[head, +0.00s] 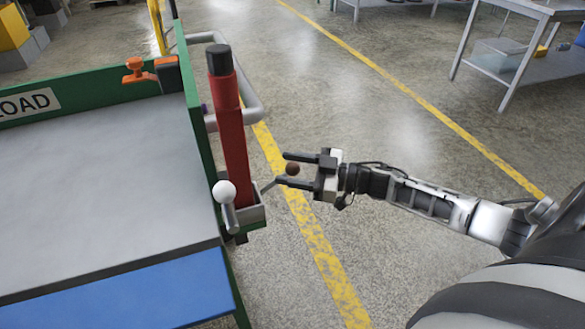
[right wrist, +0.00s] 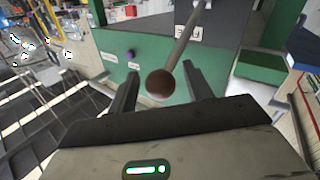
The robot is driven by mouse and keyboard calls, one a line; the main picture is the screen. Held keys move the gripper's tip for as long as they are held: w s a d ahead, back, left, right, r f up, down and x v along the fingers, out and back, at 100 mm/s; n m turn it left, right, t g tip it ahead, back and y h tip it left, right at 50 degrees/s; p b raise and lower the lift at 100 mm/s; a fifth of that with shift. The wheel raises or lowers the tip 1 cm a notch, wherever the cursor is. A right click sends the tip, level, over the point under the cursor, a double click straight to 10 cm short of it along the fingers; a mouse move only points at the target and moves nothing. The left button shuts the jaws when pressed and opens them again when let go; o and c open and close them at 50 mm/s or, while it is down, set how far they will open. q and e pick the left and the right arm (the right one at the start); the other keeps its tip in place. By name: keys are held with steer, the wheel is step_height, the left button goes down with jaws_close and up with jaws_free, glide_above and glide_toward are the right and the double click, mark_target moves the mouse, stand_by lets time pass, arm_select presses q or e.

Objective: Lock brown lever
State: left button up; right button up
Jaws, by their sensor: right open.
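The brown lever is a thin grey rod with a round brown knob (head: 292,168), sticking out from the right side of the cart's corner. My right gripper (head: 282,168) reaches in from the right, open, with one finger on each side of the knob. In the right wrist view the brown knob (right wrist: 161,84) sits between the two spread fingers (right wrist: 160,88), with the rod running up and away toward the green panel. I cannot tell whether either finger touches the knob. My left gripper is not in view.
A lever with a white knob (head: 224,191) stands close left of the brown one. A red post (head: 232,125) with a black top rises behind, beside a grey tube handle (head: 252,90). The green cart (head: 90,95) fills the left.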

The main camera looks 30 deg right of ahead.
steer(key=shift+c, duration=0.2)
jaws_close()
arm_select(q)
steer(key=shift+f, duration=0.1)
arm_select(e)
steer(key=shift+d+f, duration=0.1)
steer(key=shift+f, duration=0.05)
